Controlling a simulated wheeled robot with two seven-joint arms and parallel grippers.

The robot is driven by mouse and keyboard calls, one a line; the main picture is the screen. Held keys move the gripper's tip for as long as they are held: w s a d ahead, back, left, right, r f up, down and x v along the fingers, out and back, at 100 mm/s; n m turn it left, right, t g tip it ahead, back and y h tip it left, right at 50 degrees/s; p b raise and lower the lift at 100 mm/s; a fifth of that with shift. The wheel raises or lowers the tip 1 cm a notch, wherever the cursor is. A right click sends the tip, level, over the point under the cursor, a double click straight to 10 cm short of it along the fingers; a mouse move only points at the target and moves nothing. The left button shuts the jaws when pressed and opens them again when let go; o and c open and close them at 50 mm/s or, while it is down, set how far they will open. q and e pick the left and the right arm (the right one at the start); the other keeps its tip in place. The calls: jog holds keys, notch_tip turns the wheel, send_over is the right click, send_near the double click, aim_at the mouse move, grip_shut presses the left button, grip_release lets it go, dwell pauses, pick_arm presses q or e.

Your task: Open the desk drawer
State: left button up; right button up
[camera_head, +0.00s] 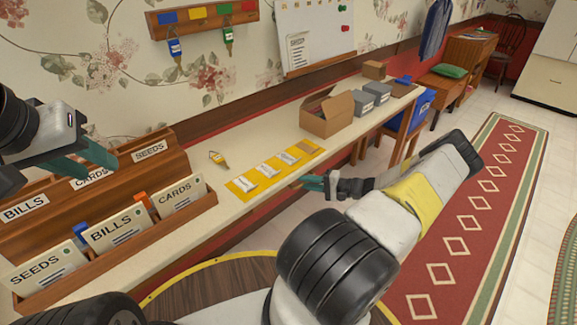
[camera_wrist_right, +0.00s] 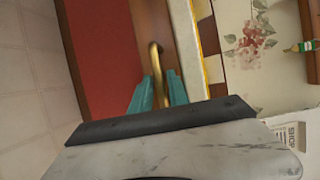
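The long cream-topped desk (camera_head: 255,212) runs along the wall. Its drawer is hidden below the top in the head view. In the right wrist view a brass handle (camera_wrist_right: 155,55) stands out from a brown wooden front (camera_wrist_right: 182,40). My right gripper (camera_wrist_right: 160,85) has its teal fingers on both sides of this handle, close against it. In the head view my right gripper (camera_head: 313,183) is at the desk's front edge. My left gripper (camera_head: 90,160) is empty, with its teal fingers apart, above the wooden card racks at the left.
Wooden racks (camera_head: 205,212) with labelled cards stand at the desk's left. A yellow mat (camera_head: 240,186), an open cardboard box (camera_head: 327,112) and grey boxes (camera_head: 377,92) lie along the top. A round stool-like wooden top (camera_head: 200,292) is near me. A red rug (camera_head: 470,215) covers the right floor.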

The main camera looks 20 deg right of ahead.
grip_shut()
dwell(1.4)
